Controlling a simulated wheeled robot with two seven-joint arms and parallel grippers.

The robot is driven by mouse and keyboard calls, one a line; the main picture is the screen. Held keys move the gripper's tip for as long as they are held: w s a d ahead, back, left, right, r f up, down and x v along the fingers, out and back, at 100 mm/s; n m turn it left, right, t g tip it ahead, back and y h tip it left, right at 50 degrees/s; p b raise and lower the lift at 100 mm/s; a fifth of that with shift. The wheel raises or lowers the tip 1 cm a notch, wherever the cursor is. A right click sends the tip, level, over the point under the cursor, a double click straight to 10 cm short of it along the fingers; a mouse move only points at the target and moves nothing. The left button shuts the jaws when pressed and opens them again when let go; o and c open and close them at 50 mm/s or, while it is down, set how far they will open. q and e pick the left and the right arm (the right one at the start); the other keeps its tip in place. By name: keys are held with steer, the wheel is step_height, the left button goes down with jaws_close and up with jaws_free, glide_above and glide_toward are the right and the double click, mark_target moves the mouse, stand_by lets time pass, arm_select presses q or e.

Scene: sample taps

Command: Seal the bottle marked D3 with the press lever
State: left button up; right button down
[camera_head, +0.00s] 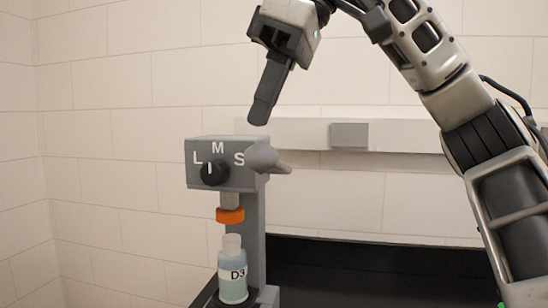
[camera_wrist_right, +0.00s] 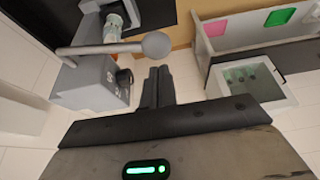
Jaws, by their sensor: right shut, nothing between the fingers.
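The grey press (camera_head: 222,178) stands in the middle of the head view, with L, M and S around a black knob (camera_head: 214,174). The knob's white mark points roughly upward, between L and M. The lever (camera_head: 264,157) ends in a grey ball at the press's right side; it also shows in the right wrist view (camera_wrist_right: 156,45). The bottle marked D3 (camera_head: 233,275) stands upright below the orange press head (camera_head: 230,215), with a gap between them. My right gripper (camera_head: 258,121) is shut and empty, pointing down above the lever ball, apart from it. My left gripper is out of view.
A black counter (camera_head: 360,270) lies to the right behind the press. A pale wall rail (camera_head: 410,136) with a grey block (camera_head: 349,135) runs behind. The wrist view shows a white container (camera_wrist_right: 281,101) and pink (camera_wrist_right: 216,28) and green (camera_wrist_right: 280,15) patches at right.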

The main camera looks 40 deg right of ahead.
mark_target(265, 162)
steer(key=shift+f+b, duration=0.85)
steer(key=shift+f, duration=0.35)
steer(key=shift+f+b, duration=0.5)
steer(key=shift+f, duration=0.25)
steer(key=shift+f+b, duration=1)
steer(key=shift+f, duration=0.55)
steer(key=shift+f+b, duration=0.5)
steer(key=shift+f, duration=0.2)
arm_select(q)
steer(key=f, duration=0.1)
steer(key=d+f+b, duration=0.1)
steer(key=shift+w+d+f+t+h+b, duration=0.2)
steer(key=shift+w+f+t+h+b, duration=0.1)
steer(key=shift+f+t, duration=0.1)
arm_select(e)
step_height(265, 162, down, 3)
steer(key=shift+r, duration=0.15)
